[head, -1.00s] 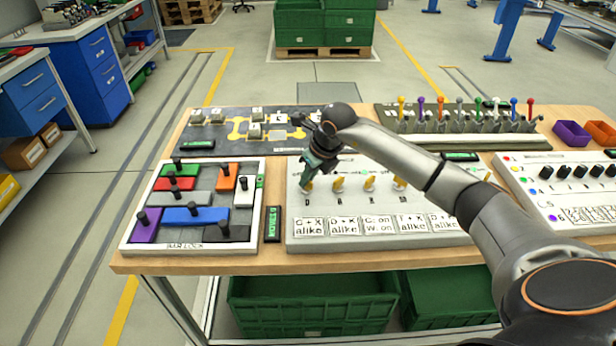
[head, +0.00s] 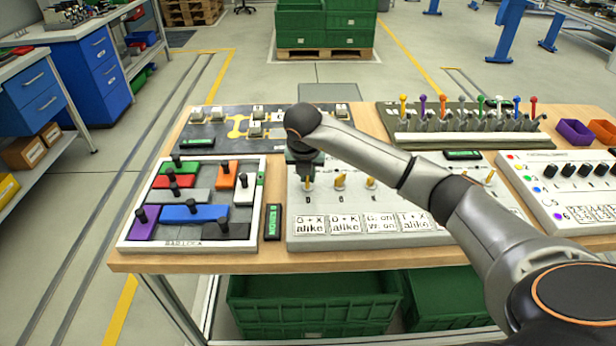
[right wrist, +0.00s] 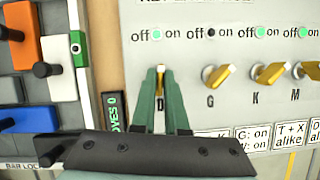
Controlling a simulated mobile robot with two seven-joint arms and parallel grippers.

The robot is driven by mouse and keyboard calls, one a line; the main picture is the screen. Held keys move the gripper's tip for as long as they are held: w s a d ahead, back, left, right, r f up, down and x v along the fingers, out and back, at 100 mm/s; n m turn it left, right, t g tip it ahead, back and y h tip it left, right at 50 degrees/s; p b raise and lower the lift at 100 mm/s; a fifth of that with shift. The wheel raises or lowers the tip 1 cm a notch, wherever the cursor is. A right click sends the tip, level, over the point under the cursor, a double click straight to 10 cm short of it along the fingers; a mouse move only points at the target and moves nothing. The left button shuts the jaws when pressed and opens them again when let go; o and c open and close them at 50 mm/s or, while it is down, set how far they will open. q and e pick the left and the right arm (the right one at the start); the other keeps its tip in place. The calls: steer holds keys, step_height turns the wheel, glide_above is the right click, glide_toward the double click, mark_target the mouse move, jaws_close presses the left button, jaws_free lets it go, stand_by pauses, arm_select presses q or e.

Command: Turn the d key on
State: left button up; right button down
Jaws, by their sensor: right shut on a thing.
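The white key panel (head: 380,236) lies on the table with a row of yellow keys along it. The d key (right wrist: 161,72) is at the panel's left end, above the letter D. It stands about straight up in the right wrist view, below its "off" and "on" marks. The small lamp (right wrist: 157,35) between those marks shows green. My right gripper (right wrist: 161,76) is shut on the d key, one green finger on each side. In the head view my right gripper (head: 307,178) hides part of the key. My left gripper is not in view.
The G key (right wrist: 216,77) and K key (right wrist: 270,74) slant up to the right; the G lamp (right wrist: 211,32) is dark. A sliding-block board (head: 258,222) lies left of the panel, with a dark green display (head: 273,222) between. A lever rack (head: 470,139) stands behind.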

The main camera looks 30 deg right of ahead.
steer(key=m+g+h, duration=0.1)
steer(key=m, duration=0.2)
steer(key=shift+a+m+b, duration=0.1)
steer(key=shift+m+b, duration=0.2)
steer(key=shift+b, duration=0.1)
steer(key=shift+w+m+g, duration=0.1)
steer(key=shift+m+g, duration=0.6)
steer(key=shift+m, duration=1.1)
steer(key=shift+b, duration=0.3)
steer(key=c, duration=0.9)
jaws_free()
steer(key=shift+c, duration=0.2)
